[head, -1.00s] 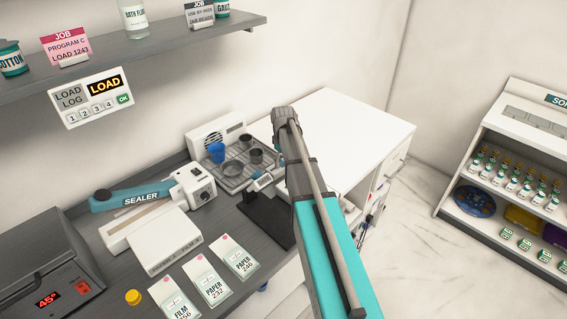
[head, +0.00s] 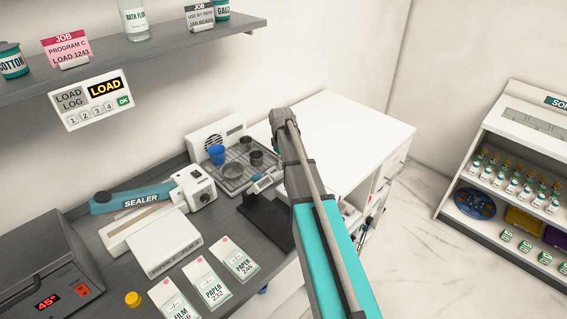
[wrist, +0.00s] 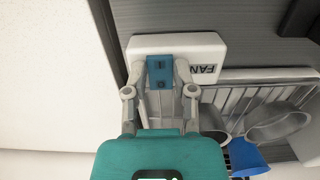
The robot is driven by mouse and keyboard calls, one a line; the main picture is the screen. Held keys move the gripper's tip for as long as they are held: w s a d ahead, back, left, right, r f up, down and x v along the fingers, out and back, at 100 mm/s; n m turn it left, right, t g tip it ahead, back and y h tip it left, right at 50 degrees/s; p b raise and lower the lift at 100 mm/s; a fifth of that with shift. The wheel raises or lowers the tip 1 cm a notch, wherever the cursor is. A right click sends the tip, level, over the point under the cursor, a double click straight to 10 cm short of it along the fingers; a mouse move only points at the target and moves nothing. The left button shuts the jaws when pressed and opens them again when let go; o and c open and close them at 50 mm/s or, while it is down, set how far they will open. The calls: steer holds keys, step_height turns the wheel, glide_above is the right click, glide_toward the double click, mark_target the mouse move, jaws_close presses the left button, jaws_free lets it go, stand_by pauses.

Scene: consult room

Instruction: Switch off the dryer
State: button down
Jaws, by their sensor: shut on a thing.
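The dryer (head: 219,139) is a white unit with a round dark grille against the wall, behind a wire rack (head: 238,171) of cups. Which end of the rocker is pressed I cannot tell. In the head view my arm hides the gripper.
A blue cup (head: 216,153) and grey cups stand on the rack, close beside the box. A dark stand (head: 268,222) is in front. A sealer (head: 140,199) and paper packets are at left. A white cabinet top (head: 345,135) at right is clear.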

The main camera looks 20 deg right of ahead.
steer(key=shift+w+g+h, duration=0.3)
steer(key=shift+g, duration=0.3)
steer(key=shift+r+g, duration=0.1)
steer(key=shift+g, duration=0.5)
steer(key=shift+c, duration=2.2)
jaws_free()
steer(key=shift+s+r, duration=0.1)
